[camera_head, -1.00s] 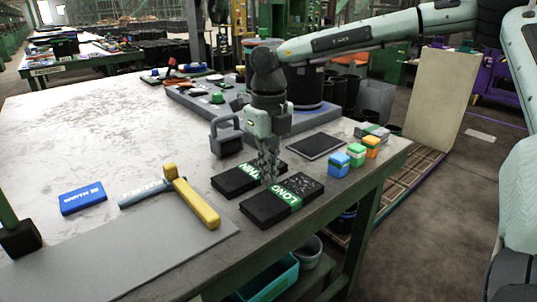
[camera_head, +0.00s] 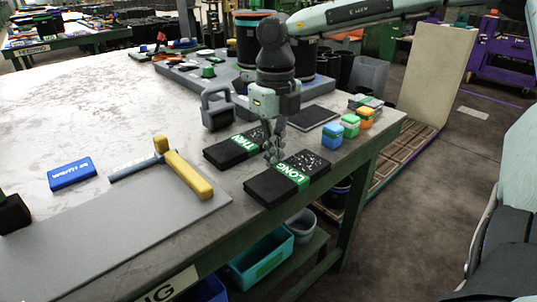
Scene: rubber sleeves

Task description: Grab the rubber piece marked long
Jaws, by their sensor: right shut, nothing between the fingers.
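The rubber piece marked LONG (camera_head: 311,164) is a flat black slab with a green band and white lettering. It lies near the table's front right edge. A second black piece with a green band (camera_head: 224,153) lies just left of and behind it; its lettering is only partly readable. My right gripper (camera_head: 272,159) points down at the left back side of the LONG piece, over the gap between the two pieces. Its fingers are shut and empty. I cannot tell whether the fingertips touch the piece.
Small coloured blocks (camera_head: 349,126) and a dark flat plate (camera_head: 312,117) lie behind right. A grey padlock-shaped object (camera_head: 217,111) stands behind the pieces.

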